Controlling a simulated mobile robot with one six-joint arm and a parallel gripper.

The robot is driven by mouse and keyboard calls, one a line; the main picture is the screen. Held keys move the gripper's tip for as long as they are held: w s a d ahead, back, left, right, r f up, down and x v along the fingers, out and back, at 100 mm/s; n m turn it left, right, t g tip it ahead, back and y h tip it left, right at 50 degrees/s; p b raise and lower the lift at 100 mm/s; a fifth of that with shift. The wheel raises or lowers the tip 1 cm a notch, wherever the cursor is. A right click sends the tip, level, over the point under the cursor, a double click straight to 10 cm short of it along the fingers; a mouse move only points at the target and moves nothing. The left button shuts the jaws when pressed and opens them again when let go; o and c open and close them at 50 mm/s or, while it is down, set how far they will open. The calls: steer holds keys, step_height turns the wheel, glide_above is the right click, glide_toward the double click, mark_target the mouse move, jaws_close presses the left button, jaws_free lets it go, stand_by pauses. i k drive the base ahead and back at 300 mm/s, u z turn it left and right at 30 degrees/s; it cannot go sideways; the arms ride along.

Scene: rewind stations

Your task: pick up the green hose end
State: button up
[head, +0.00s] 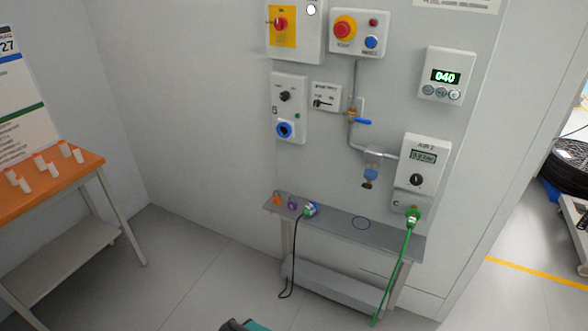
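The green hose end (412,216) is at the underside of the white AIR 2 box (416,168) on the wall panel, above the right end of a narrow grey shelf. It appears to be joined to the box's lower outlet. The green hose (393,279) hangs from it, past the shelf's right end, down towards the floor. My gripper cannot be made out in the head view. A dark and teal shape at the bottom edge is too cut off to identify.
The narrow grey shelf (335,222) holds small orange and purple pieces and a blue-and-white plug (311,209) with a black cable. Switch boxes and a blue-handled valve (362,121) are on the wall. An orange-topped table (45,192) stands left. Floor between is clear.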

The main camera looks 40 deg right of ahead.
mark_target(410, 222)
steer(key=u, duration=4.65)
steer(key=i, duration=0.1)
steer(key=z, duration=3.25)
steer(key=k, duration=1.45)
steer(key=z, duration=0.2)
